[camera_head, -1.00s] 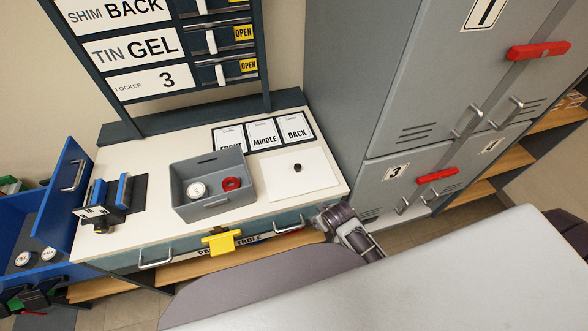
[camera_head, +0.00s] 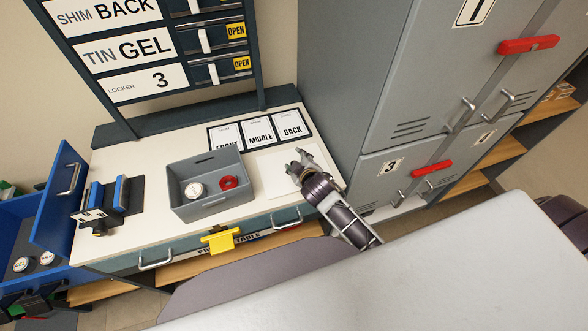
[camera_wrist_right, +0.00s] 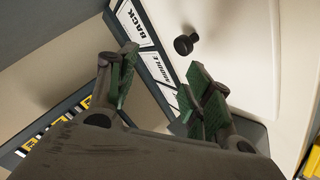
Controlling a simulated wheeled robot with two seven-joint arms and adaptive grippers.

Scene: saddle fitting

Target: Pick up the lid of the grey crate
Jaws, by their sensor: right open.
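The lid (camera_head: 270,180) is a flat white plate lying on the white table top, just right of the grey crate (camera_head: 206,207). Its small black knob (camera_wrist_right: 186,44) shows in the right wrist view, standing up from the pale lid surface (camera_wrist_right: 245,50). My right gripper (camera_head: 298,162) is over the lid and hides the knob in the head view. In the right wrist view its green-padded fingers (camera_wrist_right: 165,75) are apart and empty, with the knob beyond the tips. My left gripper is not in view.
The open crate holds a white round tin (camera_head: 194,189) and a red ring (camera_head: 228,182). Cards reading FRONT, MIDDLE and BACK (camera_head: 259,135) lie behind. Grey lockers (camera_head: 350,90) stand close on the right. A yellow clip (camera_head: 221,239) hangs at the table front.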

